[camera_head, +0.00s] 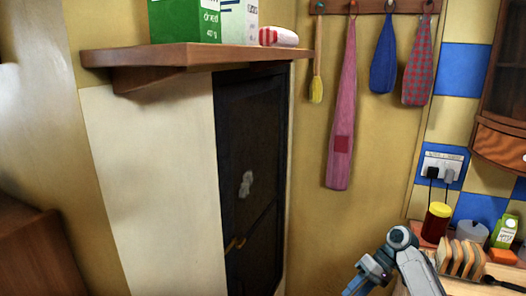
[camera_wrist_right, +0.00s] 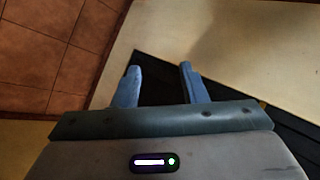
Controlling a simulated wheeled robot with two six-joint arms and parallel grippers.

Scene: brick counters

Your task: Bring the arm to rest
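My right arm (camera_head: 403,245) shows at the lower right of the head view, bent, in front of the counter end; its gripper is not clearly visible there. In the right wrist view, my right gripper (camera_wrist_right: 158,80) has its two blue-grey fingers apart with nothing between them. Behind the fingers are a dark panel and a cream surface. My left arm and left gripper are in neither view.
A wooden shelf (camera_head: 190,54) holds a green box (camera_head: 185,20) above a dark door (camera_head: 250,160). Cloths hang from a peg rail (camera_head: 385,6). The counter at right holds a toast rack (camera_head: 460,259) and a yellow-lidded jar (camera_head: 436,224). Tiled floor (camera_wrist_right: 50,50) shows at upper left.

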